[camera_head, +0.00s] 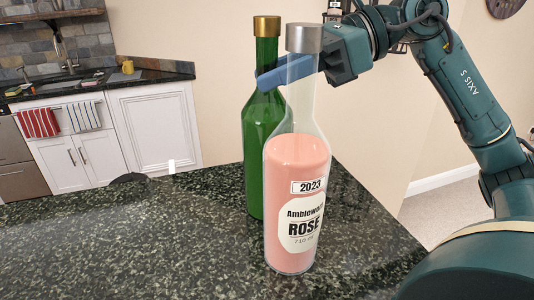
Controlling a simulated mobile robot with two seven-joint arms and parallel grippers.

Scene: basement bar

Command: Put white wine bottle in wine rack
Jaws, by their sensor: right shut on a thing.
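A green bottle with a gold cap (257,150) is upright at the dark granite counter, behind a clear bottle of pink rosé (297,185) with a grey cap. The rosé bottle partly hides the green one. No label shows on the green bottle, so I cannot read whether it is the white wine. My right gripper (272,76) comes in from the right behind the rosé's neck. Its blue fingers are shut on the green bottle's neck. I cannot tell whether the green bottle's base touches the counter. My left gripper is not in view. No wine rack is clearly visible.
The rosé bottle stands close in front of the held bottle and my right gripper. The granite counter (120,250) is clear on the left, and its right edge runs down toward my right arm. White cabinets and a sink stand at the back left.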

